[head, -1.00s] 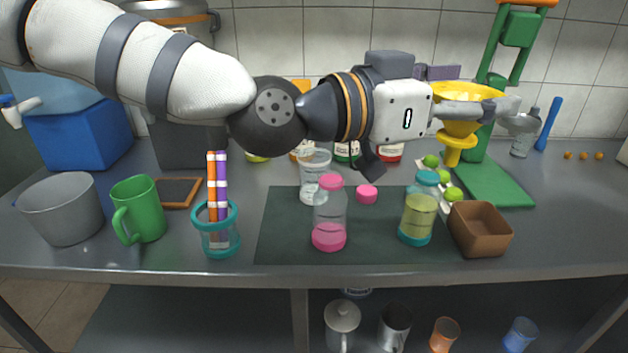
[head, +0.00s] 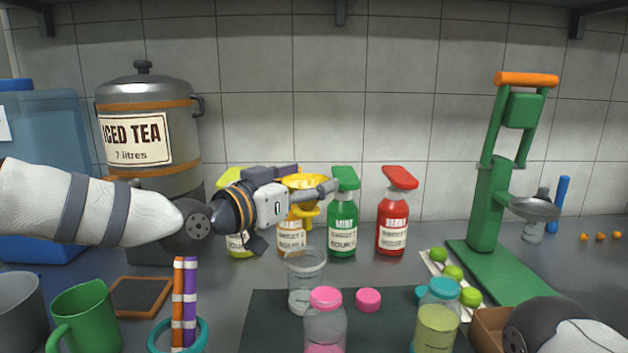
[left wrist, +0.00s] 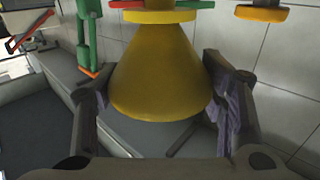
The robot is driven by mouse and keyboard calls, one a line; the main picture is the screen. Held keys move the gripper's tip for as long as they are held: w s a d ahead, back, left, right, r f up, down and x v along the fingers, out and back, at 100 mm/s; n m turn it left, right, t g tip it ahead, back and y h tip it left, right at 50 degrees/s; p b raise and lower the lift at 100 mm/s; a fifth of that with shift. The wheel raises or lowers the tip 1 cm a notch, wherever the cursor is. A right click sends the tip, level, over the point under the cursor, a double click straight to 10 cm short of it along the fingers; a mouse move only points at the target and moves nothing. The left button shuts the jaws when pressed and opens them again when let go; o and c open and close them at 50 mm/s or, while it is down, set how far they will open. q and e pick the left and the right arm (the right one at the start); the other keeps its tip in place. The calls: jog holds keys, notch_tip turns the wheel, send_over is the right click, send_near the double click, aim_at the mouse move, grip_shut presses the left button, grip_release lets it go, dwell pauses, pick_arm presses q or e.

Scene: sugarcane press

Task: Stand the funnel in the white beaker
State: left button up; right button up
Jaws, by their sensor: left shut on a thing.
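The yellow funnel (head: 304,182) is held by my left gripper (head: 318,192), wide mouth up and spout down. In the head view its spout shows just above the rim of a clear, whitish beaker (head: 305,290), with a small gap between them in the picture. I cannot tell whether the spout is directly over the beaker or behind it. The beaker stands upright at the back edge of the dark mat. In the left wrist view the funnel (left wrist: 160,75) fills the space between the fingers. My right gripper is out of view.
Pink-lidded (head: 325,315) and teal-lidded (head: 437,318) bottles stand in front. Spray bottles, including green (head: 343,215) and red (head: 393,215), stand behind. A green press (head: 490,205) is at right. A teal-rimmed holder (head: 203,334) with striped sticks is at left.

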aim_at(296, 213)
pick_arm(q)
jog(key=shift+w+a+f, duration=0.1)
jog(key=shift+w+a, duration=0.1)
jog(key=shift+a, duration=0.05)
jog(key=shift+f, duration=0.2)
notch_tip(296, 213, down, 4)
jog(key=shift+s+d+f+b, duration=0.1)
jog(key=shift+f+b, duration=0.15)
jog(key=shift+b, duration=0.5)
notch_tip(296, 213, down, 6)
jog(key=b, duration=0.1)
jog(key=shift+b, duration=0.3)
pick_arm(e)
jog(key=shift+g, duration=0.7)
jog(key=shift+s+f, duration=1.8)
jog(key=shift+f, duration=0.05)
pick_arm(q)
jog(key=shift+f, duration=0.1)
jog(key=o, duration=1.4)
jog(key=shift+c, duration=0.2)
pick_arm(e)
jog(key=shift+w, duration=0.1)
